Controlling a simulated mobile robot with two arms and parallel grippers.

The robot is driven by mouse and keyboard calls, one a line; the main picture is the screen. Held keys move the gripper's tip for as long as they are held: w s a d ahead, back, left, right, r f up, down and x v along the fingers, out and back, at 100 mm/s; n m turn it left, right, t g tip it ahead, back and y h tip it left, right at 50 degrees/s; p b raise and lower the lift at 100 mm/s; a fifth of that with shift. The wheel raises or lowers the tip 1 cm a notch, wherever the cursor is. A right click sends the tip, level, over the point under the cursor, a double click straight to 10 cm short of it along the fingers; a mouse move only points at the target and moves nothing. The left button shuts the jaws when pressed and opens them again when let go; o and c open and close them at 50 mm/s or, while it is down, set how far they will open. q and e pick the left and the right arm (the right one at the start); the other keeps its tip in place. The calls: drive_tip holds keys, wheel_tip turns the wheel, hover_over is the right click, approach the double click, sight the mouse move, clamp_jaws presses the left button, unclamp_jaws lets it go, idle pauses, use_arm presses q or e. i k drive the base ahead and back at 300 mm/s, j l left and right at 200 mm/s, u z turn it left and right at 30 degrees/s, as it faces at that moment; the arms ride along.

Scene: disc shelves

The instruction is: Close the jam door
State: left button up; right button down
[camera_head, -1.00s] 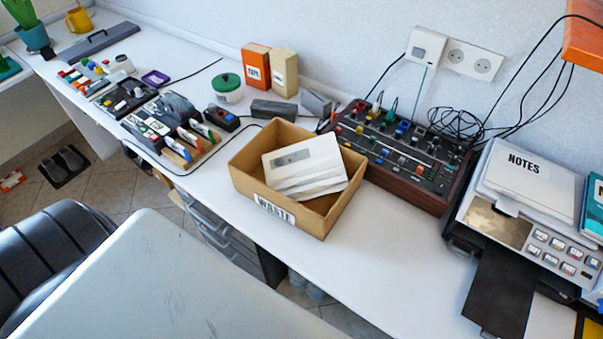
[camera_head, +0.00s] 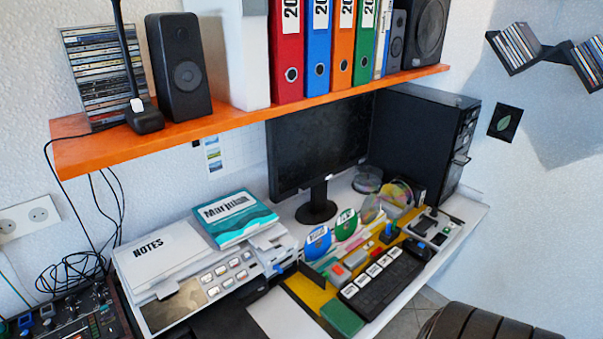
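The printer (camera_head: 160,250) stands at the lower left of the head view. It has a grey control panel with several buttons (camera_head: 228,276) and a brownish display (camera_head: 176,305). A sheaf labelled NOTES (camera_head: 150,256) lies on top. A dark flap or tray (camera_head: 232,318) extends from its front and is partly cut off by the frame. A white part with a blue tab (camera_head: 272,245) is at its right end. I cannot tell which part is the jam door, or whether it is open. Neither of my grippers is in view.
A monitor (camera_head: 318,150), keyboard (camera_head: 385,282) and computer tower (camera_head: 425,140) stand to the right. An orange shelf (camera_head: 245,118) with binders and speakers hangs above. A black chair (camera_head: 485,325) is at lower right.

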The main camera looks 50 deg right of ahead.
sight(311, 274)
drive_tip(key=l+u, duration=0.1)
drive_tip(key=l, duration=0.4)
drive_tip(key=l+u, duration=0.15)
drive_tip(key=l, duration=0.4)
drive_tip(key=k+l+u, duration=0.1)
drive_tip(key=l, duration=0.4)
drive_tip(key=l+u, duration=0.1)
drive_tip(key=l, duration=0.4)
drive_tip(key=k+l+u, duration=0.1)
drive_tip(key=l, duration=0.4)
drive_tip(key=k+l+u, duration=0.15)
drive_tip(key=l, duration=0.35)
drive_tip(key=k+l+u, duration=0.1)
drive_tip(key=l, duration=0.35)
